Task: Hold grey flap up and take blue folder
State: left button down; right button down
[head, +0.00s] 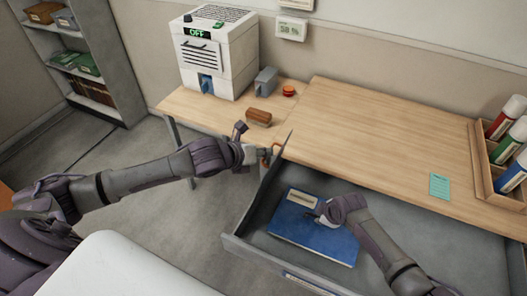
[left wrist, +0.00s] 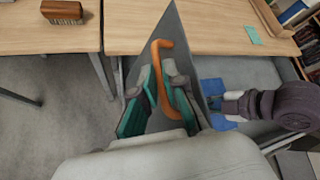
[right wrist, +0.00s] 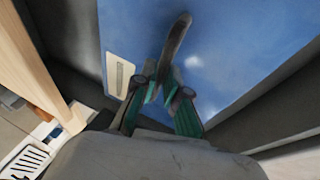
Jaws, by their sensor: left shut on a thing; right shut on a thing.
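The grey flap (head: 276,168) stands raised at the left end of the open drawer, seen nearly edge-on in the head view. My left gripper (head: 266,154) is shut on its orange handle (left wrist: 163,75), with a finger on each side; the flap's grey face (left wrist: 185,35) shows behind it. The blue folder (head: 300,243) lies in the drawer with a pale label on it. My right gripper (head: 315,213) is over the folder, shut on its dark strap (right wrist: 176,45). The folder (right wrist: 225,60) fills much of the right wrist view. I cannot tell whether it is lifted off the drawer floor.
The grey drawer (head: 450,255) sticks out from under the wooden desk (head: 390,125). A brush (head: 258,117), a red round item (head: 288,90) and a white machine marked OFF (head: 218,60) are at the back left.

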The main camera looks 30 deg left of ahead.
jog(key=shift+d+r, duration=0.5)
jog(key=shift+r, duration=0.7)
jog(key=shift+d+r, duration=0.5)
jog(key=shift+r, duration=0.7)
jog(key=shift+d+r, duration=0.5)
jog(key=shift+r, duration=0.7)
jog(key=s+d+r, duration=0.1)
jog(key=s+d, duration=0.1)
jog(key=d, duration=0.6)
jog(key=s+d+r, duration=0.2)
jog(key=s+d, duration=0.1)
jog(key=d, duration=0.5)
